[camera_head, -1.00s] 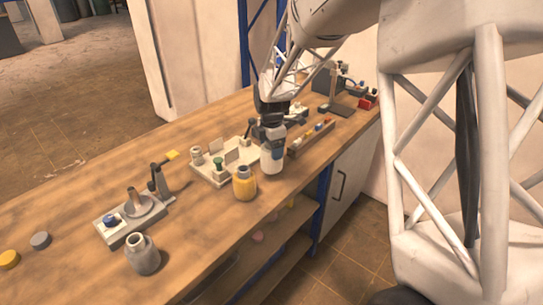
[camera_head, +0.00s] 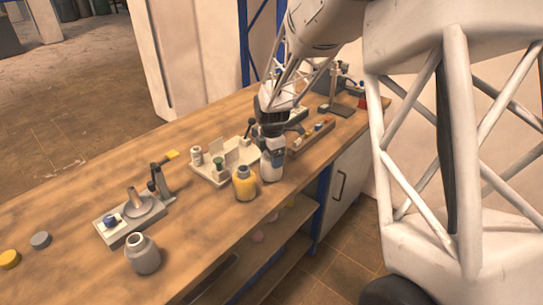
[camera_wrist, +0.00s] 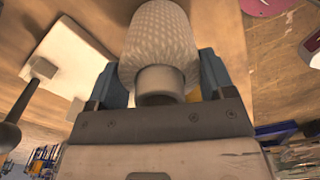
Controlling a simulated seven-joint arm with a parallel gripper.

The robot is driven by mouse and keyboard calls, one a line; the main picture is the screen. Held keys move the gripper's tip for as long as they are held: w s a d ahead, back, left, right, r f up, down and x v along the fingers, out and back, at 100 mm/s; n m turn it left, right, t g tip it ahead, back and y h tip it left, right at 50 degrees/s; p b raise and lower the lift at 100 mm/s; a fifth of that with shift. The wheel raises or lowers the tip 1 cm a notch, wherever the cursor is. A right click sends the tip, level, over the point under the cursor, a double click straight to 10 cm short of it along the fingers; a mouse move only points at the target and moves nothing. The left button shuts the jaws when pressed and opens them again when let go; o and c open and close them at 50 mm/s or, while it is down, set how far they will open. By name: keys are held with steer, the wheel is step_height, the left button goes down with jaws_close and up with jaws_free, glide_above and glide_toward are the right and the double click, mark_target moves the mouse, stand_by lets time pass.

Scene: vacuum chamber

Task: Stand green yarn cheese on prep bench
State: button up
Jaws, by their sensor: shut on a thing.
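My gripper (camera_head: 272,150) is shut on a pale, whitish cylinder (camera_head: 272,168) with a narrower neck. In the wrist view its surface looks woven, like wound yarn (camera_wrist: 160,42), and it sits between the two blue-grey fingers. It looks upright at the prep bench (camera_head: 90,195); I cannot tell whether its base touches the wood. The only green thing I make out is a small green-topped piece (camera_head: 218,164) on a cream tray (camera_head: 207,179), left of my gripper. A yellow cylinder with a grey neck (camera_head: 244,184) stands close to the left of the held one.
A grey necked cylinder (camera_head: 143,256) stands near the front edge. Behind it is a grey device with a round plate (camera_head: 138,207). Yellow (camera_head: 9,259) and grey (camera_head: 41,240) discs lie at far left. A long tray of small parts (camera_head: 312,138) is right of my gripper.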

steer(key=shift+f, duration=0.15)
steer(key=o, duration=1.1)
steer(key=shift+c, duration=0.2)
step_height(320, 180, up, 12)
stand_by(0.6)
